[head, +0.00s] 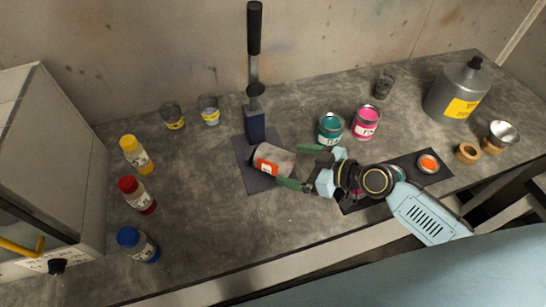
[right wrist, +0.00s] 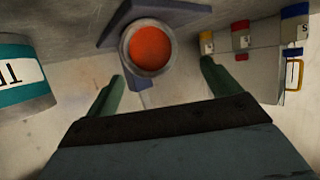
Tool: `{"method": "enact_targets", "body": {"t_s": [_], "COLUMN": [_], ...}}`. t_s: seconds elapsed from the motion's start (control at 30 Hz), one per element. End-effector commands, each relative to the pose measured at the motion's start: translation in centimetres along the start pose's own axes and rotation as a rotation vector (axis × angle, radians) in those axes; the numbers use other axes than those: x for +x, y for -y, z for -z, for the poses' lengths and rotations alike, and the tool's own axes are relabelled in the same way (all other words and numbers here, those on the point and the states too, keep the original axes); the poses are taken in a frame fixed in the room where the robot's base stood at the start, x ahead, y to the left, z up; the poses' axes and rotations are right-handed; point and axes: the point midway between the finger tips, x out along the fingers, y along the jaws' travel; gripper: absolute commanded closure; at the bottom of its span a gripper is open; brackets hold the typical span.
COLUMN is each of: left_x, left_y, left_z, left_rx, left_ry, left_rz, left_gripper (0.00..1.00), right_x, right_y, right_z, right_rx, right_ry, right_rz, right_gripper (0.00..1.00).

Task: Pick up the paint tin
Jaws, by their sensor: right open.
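A grey paint tin with an orange label (head: 268,163) is on a dark mat below the tall black lever tool. In the right wrist view a round orange face with a grey rim (right wrist: 150,50) shows ahead of the fingers, apparently this tin's end. The fingertips are at the tin's right end, one on the far side and one on the near side. It also shows in the right wrist view (right wrist: 162,72), empty. My left gripper is not in view.
A teal tin (head: 330,128) and a pink tin (head: 366,122) stand behind my right gripper. The lever tool (head: 254,115) rises behind the orange-labelled tin. Yellow (head: 137,153), red (head: 137,194) and blue (head: 138,244) bottles stand left. A grey jug (head: 455,90) is far right.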

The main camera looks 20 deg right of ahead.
Motion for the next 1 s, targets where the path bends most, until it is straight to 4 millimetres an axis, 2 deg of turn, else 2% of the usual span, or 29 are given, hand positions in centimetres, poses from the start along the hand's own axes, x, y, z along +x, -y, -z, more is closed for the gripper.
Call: {"method": "enact_targets", "body": {"t_s": [0.2,0.27,0.5,0.77,1.0], "left_x": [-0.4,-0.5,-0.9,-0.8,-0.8], "left_y": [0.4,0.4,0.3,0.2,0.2], "left_z": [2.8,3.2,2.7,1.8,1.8], "left_rx": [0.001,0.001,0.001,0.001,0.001], "left_ry": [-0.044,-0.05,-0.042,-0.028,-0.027], "left_rz": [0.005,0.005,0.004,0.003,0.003], "left_gripper": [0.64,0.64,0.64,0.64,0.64], "right_x": [1.7,2.6,5.2,5.5,5.5], "right_y": [-0.3,-0.5,-0.7,-0.7,-0.7], "right_z": [0.1,0.1,-0.1,-0.2,-0.2], "right_rx": [0.003,0.003,0.001,0.0,0.0], "right_ry": [-0.001,-0.001,0.0,0.001,0.001], "right_rz": [0.0,0.001,0.001,0.001,0.001], "right_gripper": [0.11,0.11,0.11,0.11,0.4]}}
